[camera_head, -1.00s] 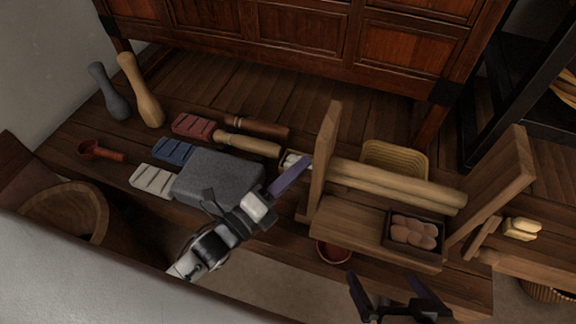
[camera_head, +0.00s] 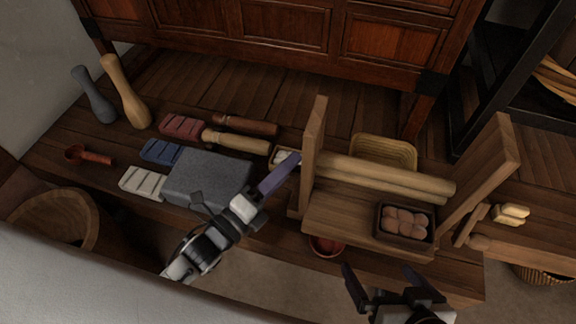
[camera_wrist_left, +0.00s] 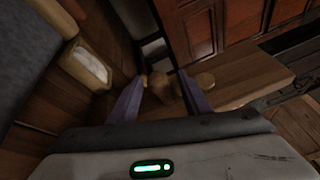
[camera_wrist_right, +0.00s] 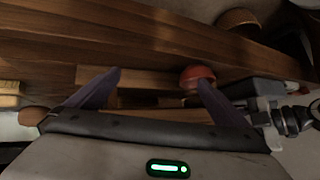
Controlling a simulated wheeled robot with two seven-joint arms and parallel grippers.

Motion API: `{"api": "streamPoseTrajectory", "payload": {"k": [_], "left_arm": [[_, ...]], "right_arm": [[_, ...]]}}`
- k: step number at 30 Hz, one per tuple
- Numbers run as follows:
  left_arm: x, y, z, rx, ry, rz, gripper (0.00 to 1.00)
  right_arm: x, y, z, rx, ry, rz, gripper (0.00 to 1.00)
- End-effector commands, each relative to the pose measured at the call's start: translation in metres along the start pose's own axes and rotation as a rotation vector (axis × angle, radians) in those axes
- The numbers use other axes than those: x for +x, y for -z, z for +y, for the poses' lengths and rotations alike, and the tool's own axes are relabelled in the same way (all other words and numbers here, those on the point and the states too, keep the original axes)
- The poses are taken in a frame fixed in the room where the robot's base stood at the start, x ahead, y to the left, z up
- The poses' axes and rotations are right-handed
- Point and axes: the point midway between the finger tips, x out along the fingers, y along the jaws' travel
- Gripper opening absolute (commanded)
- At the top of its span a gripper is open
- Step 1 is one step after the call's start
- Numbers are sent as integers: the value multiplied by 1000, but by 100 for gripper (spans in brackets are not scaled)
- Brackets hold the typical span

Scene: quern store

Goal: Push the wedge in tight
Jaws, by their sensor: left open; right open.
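A wooden frame has a left upright (camera_head: 313,135), a right upright (camera_head: 485,175) and pale round bars (camera_head: 390,177) between them. A small wooden piece (camera_head: 468,226) sits by the right upright; I cannot tell if it is the wedge. My left gripper (camera_head: 295,160) is open beside the left upright's outer face. In the left wrist view, brown wooden ends (camera_wrist_left: 160,87) show between or just beyond its fingers (camera_wrist_left: 160,76); contact is unclear. My right gripper (camera_head: 376,268) is open and empty in front of the frame; it also shows in the right wrist view (camera_wrist_right: 158,77).
A grey stone block (camera_head: 210,178) lies left of the frame, under my left arm. A box (camera_head: 379,237) of round brown items stands on the frame's shelf. A red bowl (camera_head: 325,247) is in front. Coloured bars, wooden tools and pins crowd the left.

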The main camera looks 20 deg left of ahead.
Motion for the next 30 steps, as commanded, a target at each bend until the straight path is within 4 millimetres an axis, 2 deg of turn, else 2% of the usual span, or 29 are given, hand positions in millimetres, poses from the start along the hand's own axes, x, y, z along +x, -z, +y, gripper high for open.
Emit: {"api": "streamPoseTrajectory", "payload": {"k": [7,12,15,20,30], "left_arm": [[-48,1,-1,-1,-5,2,44],[-77,1,-1,-1,-2,2,44],[-88,1,-1,-1,0,2,44],[-95,1,-1,0,1,2,44],[-95,1,-1,0,2,2,44]], "right_arm": [[-9,14,2,5,-12,45,100],[-13,2,7,13,-29,39,100],[-14,-1,7,17,-32,37,100],[-15,0,5,27,-32,49,100],[-15,2,5,27,-31,50,100]]}}
